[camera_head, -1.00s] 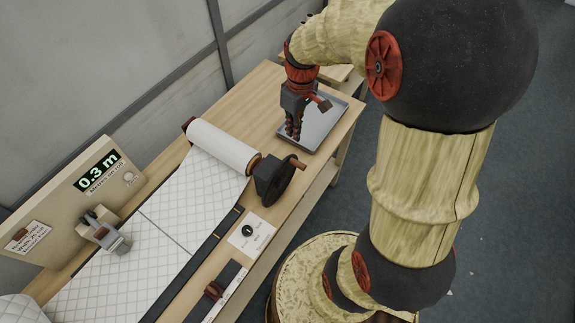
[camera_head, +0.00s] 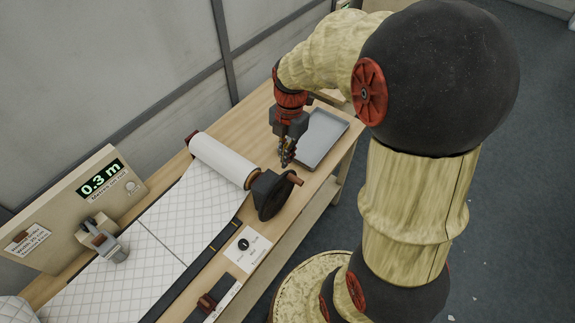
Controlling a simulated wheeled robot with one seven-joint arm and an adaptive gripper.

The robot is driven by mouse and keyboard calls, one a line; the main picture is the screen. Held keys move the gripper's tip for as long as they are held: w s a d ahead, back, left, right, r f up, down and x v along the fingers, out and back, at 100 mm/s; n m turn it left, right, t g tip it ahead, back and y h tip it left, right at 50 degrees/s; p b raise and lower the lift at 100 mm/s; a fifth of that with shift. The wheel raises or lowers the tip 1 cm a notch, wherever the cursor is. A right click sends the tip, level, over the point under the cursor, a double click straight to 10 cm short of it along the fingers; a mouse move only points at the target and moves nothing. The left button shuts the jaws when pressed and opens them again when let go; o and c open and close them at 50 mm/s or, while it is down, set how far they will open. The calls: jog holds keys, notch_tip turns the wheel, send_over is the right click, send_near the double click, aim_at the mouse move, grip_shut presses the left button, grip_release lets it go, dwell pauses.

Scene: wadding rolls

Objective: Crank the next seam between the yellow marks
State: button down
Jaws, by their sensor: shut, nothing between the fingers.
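The white roll (camera_head: 223,160) lies across the bench with the black crank wheel (camera_head: 270,197) at its right end. The crank's brown handle (camera_head: 295,179) sticks out at the wheel's upper right. My gripper (camera_head: 287,160) is shut and empty, pointing down just behind the handle; I cannot tell whether they touch. The quilted white wadding (camera_head: 180,215) runs from the roll toward the lower left. A dark seam (camera_head: 162,241) crosses it and meets the dark rail lower left of the small yellow marks (camera_head: 212,248).
A grey metal tray (camera_head: 322,138) lies behind my gripper, to the right. A counter board (camera_head: 85,205) reads 0.3 m. A grey clamp-like device (camera_head: 105,240) stands at the wadding's left edge. A white card with a black knob (camera_head: 248,248) lies right of the rail.

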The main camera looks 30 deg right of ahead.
send_over(291, 175)
jog(key=s+a, duration=0.3)
jog(key=a, duration=0.1)
notch_tip(291, 175, down, 8)
jog(key=shift+w+d+f, duration=0.2)
jog(key=shift+d+f, duration=0.15)
jog(key=shift+f, duration=0.35)
jog(key=shift+w+d+f, duration=0.15)
jog(key=shift+d+f, duration=0.15)
jog(key=shift+f, duration=0.35)
jog(key=shift+w+d+f, duration=0.2)
jog(key=shift+d+f, duration=0.15)
jog(key=shift+f, duration=0.35)
jog(key=shift+w+d+f+b, duration=0.2)
jog(key=shift+d+f+b, duration=0.3)
jog(key=shift+d+b, duration=0.1)
jog(key=shift+r, duration=0.1)
